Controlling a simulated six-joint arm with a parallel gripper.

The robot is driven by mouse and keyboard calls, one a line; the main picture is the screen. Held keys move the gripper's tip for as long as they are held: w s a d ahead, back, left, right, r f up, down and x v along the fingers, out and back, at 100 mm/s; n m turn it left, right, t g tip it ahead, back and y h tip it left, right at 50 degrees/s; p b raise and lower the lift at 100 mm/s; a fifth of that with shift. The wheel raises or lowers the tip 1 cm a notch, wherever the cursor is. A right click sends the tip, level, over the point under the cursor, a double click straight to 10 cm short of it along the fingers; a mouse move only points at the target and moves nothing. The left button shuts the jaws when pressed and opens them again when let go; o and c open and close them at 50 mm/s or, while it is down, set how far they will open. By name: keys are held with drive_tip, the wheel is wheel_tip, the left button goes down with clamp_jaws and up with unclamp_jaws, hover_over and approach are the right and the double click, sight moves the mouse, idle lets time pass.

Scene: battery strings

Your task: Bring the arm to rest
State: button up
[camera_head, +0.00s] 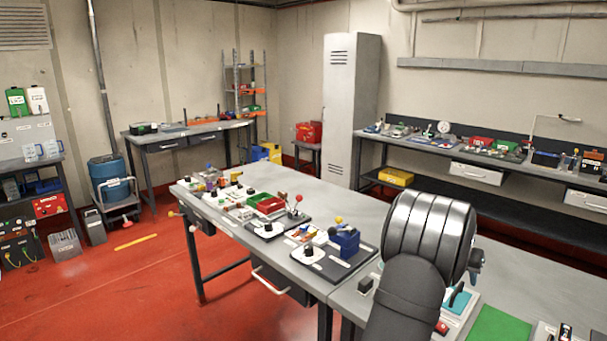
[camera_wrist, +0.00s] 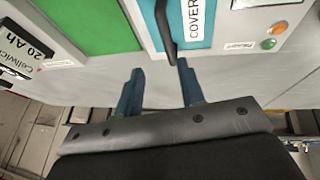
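My gripper (camera_wrist: 160,66) shows in the wrist view with its two blue-grey fingers apart and nothing between them. It hangs over a bare grey surface, just short of a teal panel (camera_wrist: 208,8) with a white label reading COVER. A black handle (camera_wrist: 165,22) runs down the left side of that panel, beyond the fingertips; no contact can be made out. In the head view my arm reaches over the bench at the lower right and mostly hides the gripper. The teal panel (camera_head: 458,300) shows beside my arm there.
A green pad (camera_wrist: 90,22) lies left of the panel, with a box marked 20 Ah (camera_wrist: 22,45) further left. An orange button (camera_wrist: 268,44) and a green one sit at right. The grey bench (camera_head: 345,196) holds several devices, including a blue vise-like block (camera_head: 345,241).

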wheel_tip(320, 180, up, 4)
drive_tip(key=shift+f, duration=0.1)
drive_tip(key=s+d+f, duration=0.1)
drive_tip(key=s+d, duration=0.1)
drive_tip(key=s, duration=0.2)
drive_tip(key=s+d+f, duration=0.2)
drive_tip(key=s+d, duration=0.1)
drive_tip(key=s, duration=0.1)
drive_tip(key=s+d+f, duration=0.2)
drive_tip(key=s+d, duration=0.1)
drive_tip(key=s, duration=0.1)
drive_tip(key=shift+s+f, duration=0.2)
drive_tip(key=shift+f, duration=0.05)
drive_tip(key=w+a+r, duration=0.1)
drive_tip(key=w+a, duration=0.1)
drive_tip(key=w, duration=0.2)
drive_tip(key=w+a+r, duration=0.2)
drive_tip(key=w+a, duration=0.1)
drive_tip(key=w, duration=0.1)
drive_tip(key=w+a+r, duration=0.2)
drive_tip(key=w+a, duration=0.1)
drive_tip(key=w, duration=0.1)
drive_tip(key=shift+w+r, duration=0.1)
drive_tip(key=shift+w, duration=0.05)
drive_tip(key=shift+f, duration=0.8)
